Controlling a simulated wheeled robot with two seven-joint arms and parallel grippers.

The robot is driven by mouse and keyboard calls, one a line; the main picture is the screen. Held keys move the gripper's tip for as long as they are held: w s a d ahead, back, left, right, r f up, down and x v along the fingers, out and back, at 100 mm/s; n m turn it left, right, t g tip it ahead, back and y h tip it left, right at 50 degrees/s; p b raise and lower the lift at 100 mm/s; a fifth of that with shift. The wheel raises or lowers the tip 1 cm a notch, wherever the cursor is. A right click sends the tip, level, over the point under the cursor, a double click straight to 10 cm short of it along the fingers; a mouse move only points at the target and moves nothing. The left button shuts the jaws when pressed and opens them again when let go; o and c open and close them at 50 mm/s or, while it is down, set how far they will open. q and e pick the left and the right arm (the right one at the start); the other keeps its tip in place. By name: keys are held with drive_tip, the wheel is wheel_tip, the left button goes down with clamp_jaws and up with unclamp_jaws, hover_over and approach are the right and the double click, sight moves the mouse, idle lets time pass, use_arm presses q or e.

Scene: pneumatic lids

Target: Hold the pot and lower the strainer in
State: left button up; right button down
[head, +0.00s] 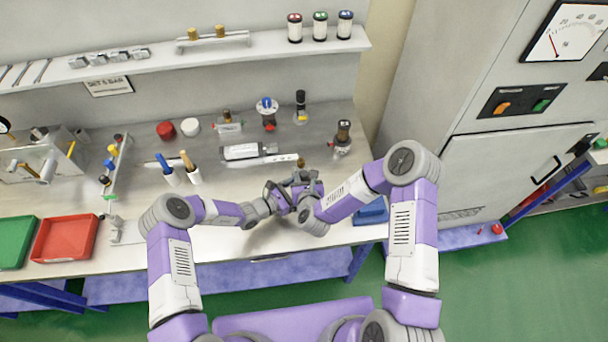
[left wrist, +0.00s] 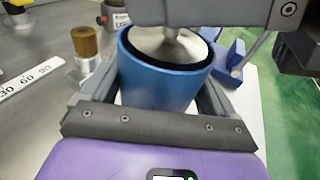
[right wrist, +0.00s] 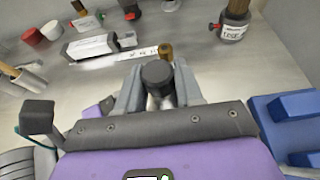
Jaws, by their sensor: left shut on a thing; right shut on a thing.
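A blue cylindrical pot (left wrist: 165,78) with a dark inner rim stands between the fingers of my left gripper (left wrist: 160,92), which is shut on its sides. The silver, cone-like strainer (left wrist: 172,48) shows inside the pot's mouth; how deep it sits cannot be told. My right gripper (right wrist: 158,82) is shut on the strainer's dark round knob (right wrist: 157,74). In the left wrist view, a grey part of my right gripper crosses just above the pot. In the head view, both grippers meet near the bench's front edge, and they mostly hide the pot and strainer.
A small brass-topped fitting (left wrist: 85,42) and a scale strip (left wrist: 32,80) lie close to the pot. A blue holder (head: 371,211) is at the right front. A labelled dark-topped bottle (head: 342,138) stands behind. Red (head: 65,239) and green trays are far left.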

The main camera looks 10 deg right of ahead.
drive_tip(key=shift+f, duration=0.4)
drive_tip(key=c, duration=0.6)
unclamp_jaws()
drive_tip(key=shift+c, duration=0.2)
drive_tip(key=v, duration=1.2)
